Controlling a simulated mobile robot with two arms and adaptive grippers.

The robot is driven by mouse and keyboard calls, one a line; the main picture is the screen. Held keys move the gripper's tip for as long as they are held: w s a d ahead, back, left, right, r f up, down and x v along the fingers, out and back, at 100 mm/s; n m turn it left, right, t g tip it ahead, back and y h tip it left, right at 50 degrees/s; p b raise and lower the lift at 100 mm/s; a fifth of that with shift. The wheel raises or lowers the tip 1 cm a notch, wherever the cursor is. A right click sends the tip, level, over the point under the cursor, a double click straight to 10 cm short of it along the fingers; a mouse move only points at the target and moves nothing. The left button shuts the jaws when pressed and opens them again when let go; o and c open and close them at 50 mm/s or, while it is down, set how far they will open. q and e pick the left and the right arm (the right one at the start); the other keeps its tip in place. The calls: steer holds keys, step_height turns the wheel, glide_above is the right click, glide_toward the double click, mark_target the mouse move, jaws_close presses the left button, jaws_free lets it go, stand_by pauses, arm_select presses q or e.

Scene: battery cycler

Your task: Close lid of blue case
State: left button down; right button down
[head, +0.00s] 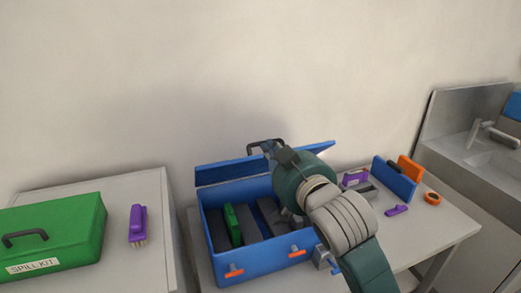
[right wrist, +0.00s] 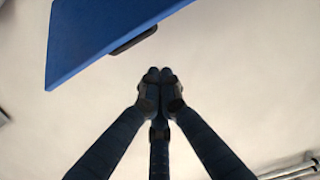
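The blue case (head: 265,257) stands open on the middle table, with orange latches on its front. Its blue lid (head: 225,174) is raised along the back; it also shows at the upper left of the right wrist view (right wrist: 95,35), with a dark handle (right wrist: 134,39) beside its edge. My right gripper (head: 270,150) reaches over the case to the raised lid, in front of part of it. In the right wrist view its fingers (right wrist: 160,75) are together and empty, apart from the lid in the picture. My left gripper is not in view.
A green block (head: 232,226) stands among dark dividers inside the case. A green spill kit (head: 60,235) and purple brush (head: 138,224) are on the left table. A blue holder (head: 394,180), purple items and an orange ring (head: 432,199) are right of the case, before a sink (head: 480,160).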

mark_target(259, 155)
steer(key=p+x, duration=0.3)
steer(key=x, duration=0.7)
steer(key=shift+f, duration=0.1)
steer(key=shift+s+d+f+p, duration=0.15)
steer(key=shift+s+f+p, duration=0.15)
steer(key=shift+s+f, duration=0.15)
steer(key=shift+s+d+f+p, duration=0.2)
steer(key=shift+s+f+p, duration=0.1)
steer(key=shift+s+f, duration=0.2)
steer(key=shift+s+d+f, duration=0.2)
steer(key=shift+s+f, duration=0.2)
steer(key=shift+s, duration=0.15)
steer(key=shift+w, duration=0.1)
steer(key=shift+f, duration=0.1)
